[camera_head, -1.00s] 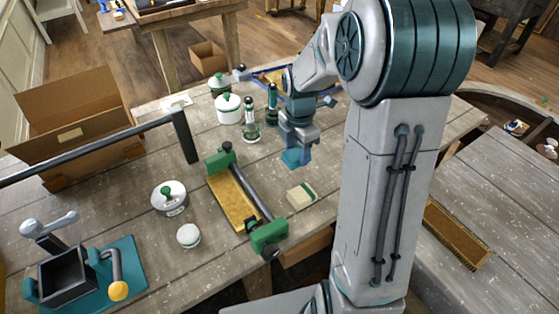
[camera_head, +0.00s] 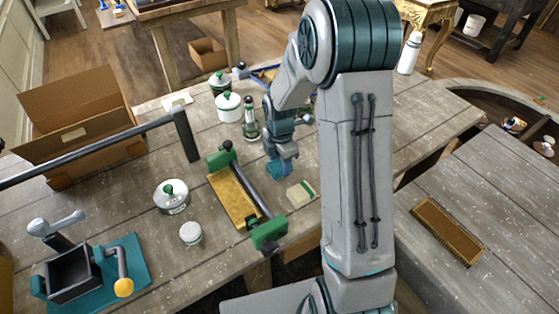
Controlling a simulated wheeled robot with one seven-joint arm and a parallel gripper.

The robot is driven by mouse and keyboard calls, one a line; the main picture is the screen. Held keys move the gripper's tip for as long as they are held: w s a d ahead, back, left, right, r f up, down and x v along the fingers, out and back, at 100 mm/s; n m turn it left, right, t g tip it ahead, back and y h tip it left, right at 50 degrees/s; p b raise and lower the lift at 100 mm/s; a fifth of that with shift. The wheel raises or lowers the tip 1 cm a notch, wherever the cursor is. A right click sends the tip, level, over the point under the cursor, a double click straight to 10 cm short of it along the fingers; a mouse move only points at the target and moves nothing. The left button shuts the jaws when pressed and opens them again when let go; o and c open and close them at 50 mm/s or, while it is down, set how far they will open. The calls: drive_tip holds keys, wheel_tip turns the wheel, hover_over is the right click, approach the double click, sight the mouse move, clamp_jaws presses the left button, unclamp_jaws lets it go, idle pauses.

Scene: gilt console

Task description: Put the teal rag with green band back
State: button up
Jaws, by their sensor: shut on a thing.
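My gripper (camera_head: 283,158) hangs pointing down over the middle of the long grey wooden table (camera_head: 330,215). It is shut on the teal rag (camera_head: 284,170), which shows as a small crumpled teal piece below the fingers. The green band cannot be made out from here. I cannot tell whether the rag touches the tabletop. A cream block with a green stripe (camera_head: 301,193) lies just in front of it.
A yellow-bedded clamp frame with green ends (camera_head: 233,200) is close left of the gripper. A lidded pot (camera_head: 172,198) and cardboard box (camera_head: 75,125) are left.

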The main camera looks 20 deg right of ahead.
sight(280, 164)
drive_tip(key=shift+f, duration=0.2)
drive_tip(key=o, duration=0.9)
drive_tip(key=shift+r, duration=0.2)
wheel_tip(280, 164, up, 11)
drive_tip(key=b, duration=0.1)
drive_tip(key=shift+s+a+r+m+t, duration=0.1)
drive_tip(key=shift+s+r+m+t, duration=0.95)
drive_tip(key=shift+s+m, duration=2.55)
drive_tip(key=shift+s+r+m+t, duration=0.2)
drive_tip(key=shift+s+r+m, duration=1.5)
drive_tip(key=shift+s+m, duration=1.85)
drive_tip(key=shift+s+a+r+m+t, duration=0.1)
drive_tip(key=shift+s+r+m+t, duration=0.95)
drive_tip(key=shift+s+m, duration=2.5)
drive_tip(key=shift+w+r+g, duration=0.1)
drive_tip(key=shift+r+g, duration=0.25)
drive_tip(key=shift+g, duration=0.05)
